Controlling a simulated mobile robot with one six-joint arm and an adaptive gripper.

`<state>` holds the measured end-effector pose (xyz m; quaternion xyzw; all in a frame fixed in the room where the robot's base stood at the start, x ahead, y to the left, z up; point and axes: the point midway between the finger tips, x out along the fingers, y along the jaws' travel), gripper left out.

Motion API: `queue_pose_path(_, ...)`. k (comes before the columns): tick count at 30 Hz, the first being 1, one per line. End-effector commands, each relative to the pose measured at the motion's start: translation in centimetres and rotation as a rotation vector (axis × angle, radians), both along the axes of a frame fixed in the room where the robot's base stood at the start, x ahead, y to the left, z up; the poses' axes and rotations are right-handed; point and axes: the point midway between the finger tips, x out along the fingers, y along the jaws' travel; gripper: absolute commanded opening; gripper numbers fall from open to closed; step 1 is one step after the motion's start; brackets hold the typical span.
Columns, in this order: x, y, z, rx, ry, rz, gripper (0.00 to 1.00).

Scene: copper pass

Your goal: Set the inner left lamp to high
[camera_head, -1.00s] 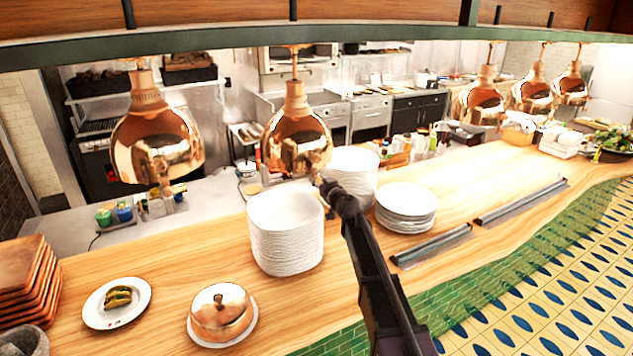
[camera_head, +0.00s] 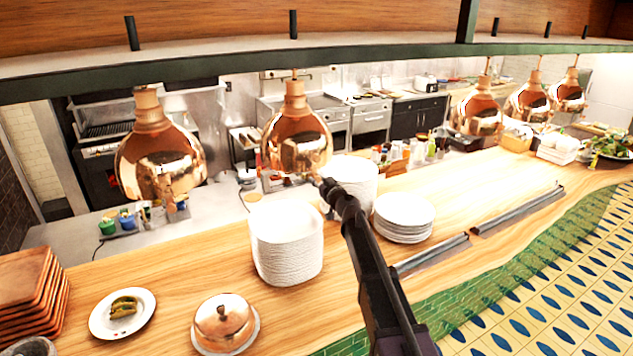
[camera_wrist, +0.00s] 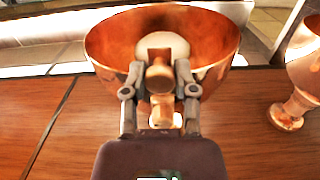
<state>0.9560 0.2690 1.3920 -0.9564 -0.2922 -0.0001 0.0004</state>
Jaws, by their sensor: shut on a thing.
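Two copper dome lamps hang at the left over the counter. The inner left lamp (camera_head: 297,138) is the one nearer the middle; the outer one (camera_head: 160,160) hangs to its left. My gripper (camera_head: 320,181) is at the lower right edge of the inner lamp. In the wrist view the lamp's copper shade (camera_wrist: 105,45) fills the upper middle. There my gripper (camera_wrist: 159,88) is shut on a small copper knob (camera_wrist: 158,76) in front of the pale bulb (camera_wrist: 165,44). I cannot read the knob's setting.
Tall plate stacks (camera_head: 286,245) stand below the lamp, with a lower stack (camera_head: 403,217) to the right. A copper cloche (camera_head: 224,318) and a plate with food (camera_head: 122,313) are at the front left. More copper lamps (camera_head: 477,112) hang at the right.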

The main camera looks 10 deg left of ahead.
Motion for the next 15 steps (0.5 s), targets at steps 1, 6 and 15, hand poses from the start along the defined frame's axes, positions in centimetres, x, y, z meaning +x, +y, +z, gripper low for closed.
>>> queue_pose_path(1, 0.0, 0.1, 0.9, 0.001, 0.001, 0.003, 0.0)
queue_pose_path(6, 0.0, 0.1, 2.3, 0.001, 0.001, 0.003, 0.0)
queue_pose_path(15, 0.0, 0.1, 3.2, 0.002, 0.0, 0.003, 0.0)
